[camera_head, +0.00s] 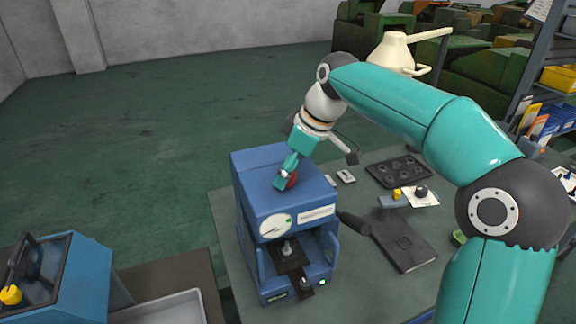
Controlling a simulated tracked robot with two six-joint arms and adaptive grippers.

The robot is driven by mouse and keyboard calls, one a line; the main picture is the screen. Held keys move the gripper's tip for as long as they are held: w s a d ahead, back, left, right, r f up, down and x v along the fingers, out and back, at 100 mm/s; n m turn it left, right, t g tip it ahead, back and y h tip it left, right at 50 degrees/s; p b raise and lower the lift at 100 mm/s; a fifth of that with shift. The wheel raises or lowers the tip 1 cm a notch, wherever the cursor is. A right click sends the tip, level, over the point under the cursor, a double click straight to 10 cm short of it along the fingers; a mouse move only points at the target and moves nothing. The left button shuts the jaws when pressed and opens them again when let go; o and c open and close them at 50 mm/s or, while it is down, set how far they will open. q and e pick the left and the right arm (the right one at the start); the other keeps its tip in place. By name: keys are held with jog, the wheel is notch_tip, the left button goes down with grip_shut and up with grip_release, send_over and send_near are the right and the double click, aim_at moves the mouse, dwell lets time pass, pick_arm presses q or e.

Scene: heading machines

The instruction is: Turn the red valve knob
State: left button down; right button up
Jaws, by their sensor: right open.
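The red valve knob (292,181) is on top of a blue bench machine (253,172) with a round dial on its front. Only part of the knob shows, because my right gripper (283,180) covers its left side. The right gripper points down at the knob from above, its teal finger end right by it. It is open. I cannot tell whether the fingers touch the knob or stand around it. My left gripper is not in view.
The blue machine stands on a grey-green table (232,255). To its right lie a dark folder (403,240), a black tray with round wells (398,171) and small parts. Another blue machine (75,280) and a pale tray (165,308) are at lower left. Open floor lies behind.

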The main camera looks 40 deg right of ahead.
jog(key=v, duration=1.2)
jog(key=shift+w, duration=0.15)
